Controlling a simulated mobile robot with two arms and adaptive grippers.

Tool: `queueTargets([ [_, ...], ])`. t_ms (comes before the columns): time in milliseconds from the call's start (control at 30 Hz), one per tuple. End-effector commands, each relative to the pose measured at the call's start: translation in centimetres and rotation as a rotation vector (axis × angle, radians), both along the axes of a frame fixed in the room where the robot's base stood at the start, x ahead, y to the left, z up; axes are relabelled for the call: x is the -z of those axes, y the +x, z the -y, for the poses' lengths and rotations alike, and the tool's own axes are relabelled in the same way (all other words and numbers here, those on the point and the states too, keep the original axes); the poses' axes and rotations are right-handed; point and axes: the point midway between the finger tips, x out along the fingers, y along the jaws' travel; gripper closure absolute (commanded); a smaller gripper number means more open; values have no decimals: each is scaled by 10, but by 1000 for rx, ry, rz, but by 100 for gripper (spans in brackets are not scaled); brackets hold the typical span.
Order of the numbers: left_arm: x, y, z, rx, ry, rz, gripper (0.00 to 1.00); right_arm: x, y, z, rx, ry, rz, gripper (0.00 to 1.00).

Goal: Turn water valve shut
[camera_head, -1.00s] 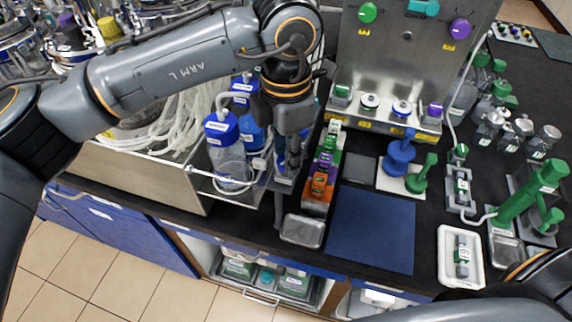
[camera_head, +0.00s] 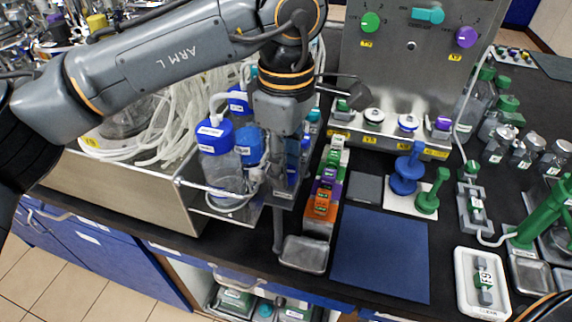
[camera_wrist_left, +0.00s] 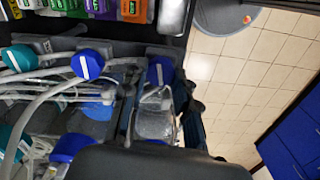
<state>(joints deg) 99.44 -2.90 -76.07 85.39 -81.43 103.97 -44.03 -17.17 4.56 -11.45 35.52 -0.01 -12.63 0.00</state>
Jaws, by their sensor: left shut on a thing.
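My left gripper (camera_head: 285,170) points down in the head view, beside the rack of blue-capped bottles and left of the row of coloured valve blocks. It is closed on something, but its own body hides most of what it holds. A clear bottle with a blue cap (camera_wrist_left: 160,72) shows close to it in the left wrist view. The valve blocks, with a green, a purple and an orange one (camera_head: 321,203), stand in a line; they also show in the left wrist view (camera_wrist_left: 134,10). I cannot tell which part is the water valve. My right gripper is out of view.
A steel panel (camera_head: 385,60) with green, teal and purple knobs stands behind. A blue mat (camera_head: 382,255), a small metal tray (camera_head: 303,253) and a white tray (camera_head: 462,280) lie near the front edge. White hoses (camera_head: 150,130) crowd the left side.

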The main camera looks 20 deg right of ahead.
Motion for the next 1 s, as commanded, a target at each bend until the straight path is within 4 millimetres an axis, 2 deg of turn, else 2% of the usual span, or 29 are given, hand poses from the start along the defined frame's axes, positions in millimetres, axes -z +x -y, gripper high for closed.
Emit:
queueTargets([
  [400, 1, 0, 0, 197, 0, -1, 100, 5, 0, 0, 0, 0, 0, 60],
  [967, 1, 0, 0, 228, 1, -1, 100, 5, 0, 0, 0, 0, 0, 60],
  [1000, 1, -1, 0, 228, 1, -1, 67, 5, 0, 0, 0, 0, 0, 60],
])
